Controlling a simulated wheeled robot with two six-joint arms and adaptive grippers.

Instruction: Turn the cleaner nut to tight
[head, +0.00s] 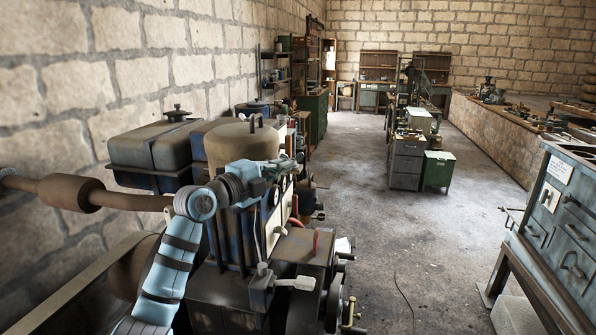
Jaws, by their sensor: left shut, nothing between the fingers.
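The air cleaner (228,146) is a tan-brown round drum on top of the engine, left of centre. A small dark upright fitting, which looks like the cleaner nut (254,121), stands on its lid; how tight it is cannot be told. My light blue left arm rises from the lower left and bends across the front of the drum. My left gripper (289,165) is at the drum's lower right side, below the nut and apart from it. It is small in the view, shut and empty. My right gripper is not in view.
A dark metal tank (155,150) stands left of the drum, near the brick wall. A brown exhaust pipe (70,194) runs left from the engine (240,235). The floor (400,220) between is mostly clear.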

